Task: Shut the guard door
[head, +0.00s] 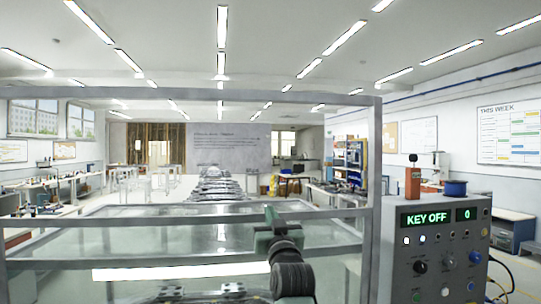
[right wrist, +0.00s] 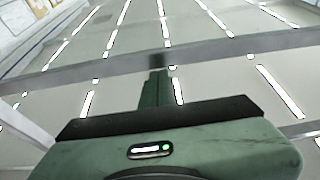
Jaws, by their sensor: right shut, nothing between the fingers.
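The guard door (head: 190,98) appears as a grey metal frame with crossbars close in front of me. I cannot tell from these views how far it is open. My right gripper (head: 269,212) is in front of its lower crossbar in the head view, with a green body and a dark wrist behind. In the right wrist view its fingers (right wrist: 154,88) are shut and empty. They point up at a grey bar (right wrist: 230,50), with a dark patch on the bar just above the tips. I cannot tell whether they touch it. My left gripper is out of view.
A grey control box (head: 450,262) on the right reads KEY OFF and bears several knobs and buttons. An orange item and a blue spool (head: 455,188) sit on its top. Behind the frame are a glossy flat surface and a row of metallic parts (head: 222,190).

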